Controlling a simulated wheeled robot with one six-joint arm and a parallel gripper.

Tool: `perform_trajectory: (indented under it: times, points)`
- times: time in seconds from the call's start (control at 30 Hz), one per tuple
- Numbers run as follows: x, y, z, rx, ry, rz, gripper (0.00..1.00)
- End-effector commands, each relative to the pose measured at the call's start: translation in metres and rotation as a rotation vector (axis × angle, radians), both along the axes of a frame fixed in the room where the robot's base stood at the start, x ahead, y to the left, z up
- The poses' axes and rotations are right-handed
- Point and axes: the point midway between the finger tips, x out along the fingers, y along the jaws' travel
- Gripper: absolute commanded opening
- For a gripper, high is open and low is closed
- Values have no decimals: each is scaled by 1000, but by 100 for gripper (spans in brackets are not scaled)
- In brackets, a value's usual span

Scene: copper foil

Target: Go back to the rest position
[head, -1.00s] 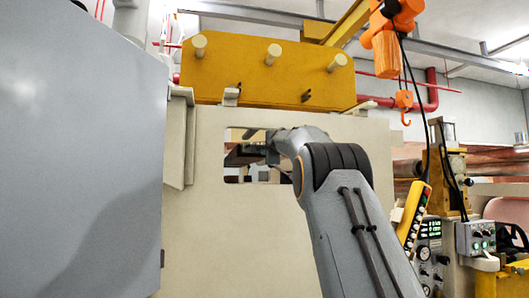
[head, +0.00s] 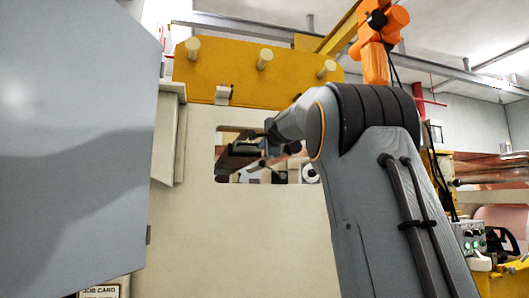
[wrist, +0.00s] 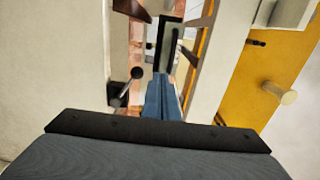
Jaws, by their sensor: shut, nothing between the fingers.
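My gripper (wrist: 163,100) shows in the wrist view as two blue-grey fingers lying together, with nothing seen between them. It points toward the rectangular opening (wrist: 117,60) in the pale machine panel. In the head view my arm reaches up from the lower right to this opening, and its wrist end is in front of it. The fingertips are small and hard to make out there.
The pale panel (head: 240,235) stands ahead, with a yellow plate (head: 225,75) bearing several pegs on top. A large grey panel (head: 75,150) fills the left. An orange hoist (head: 375,50) hangs upper right. A control box (head: 471,238) is at lower right.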

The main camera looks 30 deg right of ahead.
Motion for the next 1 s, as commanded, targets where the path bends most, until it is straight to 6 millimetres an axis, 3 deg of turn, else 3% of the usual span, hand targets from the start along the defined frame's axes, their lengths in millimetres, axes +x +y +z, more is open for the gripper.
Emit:
perform_trajectory:
  times: [0.3, 0.57, 0.67, 0.77, 0.87, 1.0]
  points:
    - [-29, 6, -1, -1, 0, 0, 0]
    - [-31, 7, 0, -1, 1, 1, 0]
    - [-29, 10, -9, -9, 18, 6, 0]
    - [-24, 21, -40, -42, 81, 23, 0]
    - [-20, 39, -94, -105, 186, 58, 0]
    - [-24, 73, -186, -222, 363, 135, 0]
